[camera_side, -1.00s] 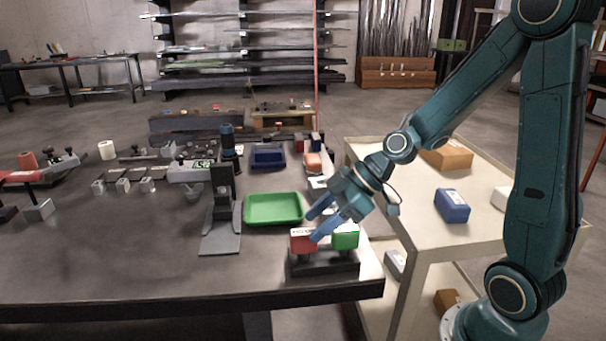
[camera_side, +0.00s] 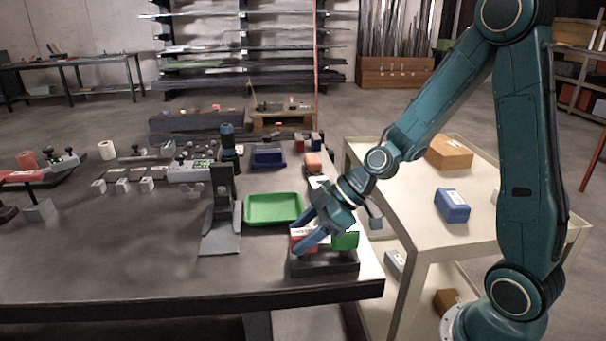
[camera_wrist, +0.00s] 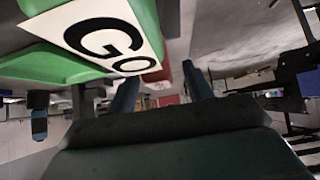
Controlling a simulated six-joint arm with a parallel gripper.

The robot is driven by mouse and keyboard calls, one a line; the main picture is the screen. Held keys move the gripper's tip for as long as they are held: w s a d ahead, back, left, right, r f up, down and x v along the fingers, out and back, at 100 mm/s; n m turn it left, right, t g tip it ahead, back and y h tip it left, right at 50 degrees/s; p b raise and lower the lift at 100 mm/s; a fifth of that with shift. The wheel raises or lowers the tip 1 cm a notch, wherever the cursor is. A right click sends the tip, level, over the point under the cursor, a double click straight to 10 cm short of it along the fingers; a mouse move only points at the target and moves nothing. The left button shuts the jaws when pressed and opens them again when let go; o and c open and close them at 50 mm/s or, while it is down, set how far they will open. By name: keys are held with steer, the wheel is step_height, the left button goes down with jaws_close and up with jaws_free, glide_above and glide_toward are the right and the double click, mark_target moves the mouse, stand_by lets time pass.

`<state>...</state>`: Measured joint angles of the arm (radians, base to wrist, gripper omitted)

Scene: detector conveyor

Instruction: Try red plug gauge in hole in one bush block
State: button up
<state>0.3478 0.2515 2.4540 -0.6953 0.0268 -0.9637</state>
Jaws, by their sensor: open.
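The red plug gauge (camera_side: 297,232) stands in a dark holder (camera_side: 325,266) at the table's front right corner, partly hidden by my fingers. The green gauge (camera_side: 346,241) stands beside it on the right. Its GO label (camera_wrist: 108,38) fills the upper left of the wrist view. My gripper (camera_side: 303,246) is open, with its fingers down at the red gauge. In the wrist view, red (camera_wrist: 168,100) shows between the fingertips. I cannot tell whether they touch it. Three small grey blocks (camera_side: 122,186), possibly the bush blocks, stand in a row on the left.
A green tray (camera_side: 273,222) lies just behind the holder. A dark upright stand (camera_side: 222,215) is left of it, and a blue tray (camera_side: 268,167) is farther back. A pale cart (camera_side: 415,205) stands on the right with boxes. The front left tabletop is clear.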

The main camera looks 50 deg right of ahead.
steer(key=c, duration=1.1)
steer(key=shift+r, duration=0.1)
step_height(320, 180, up, 20)
stand_by(0.8)
steer(key=w+d+f, duration=0.2)
steer(key=d+f, duration=0.3)
steer(key=d, duration=0.4)
steer(key=w+d+f, duration=0.2)
steer(key=d+f, duration=0.4)
steer(key=d, duration=0.3)
steer(key=shift+w, duration=0.3)
steer(key=shift+a+f, duration=0.1)
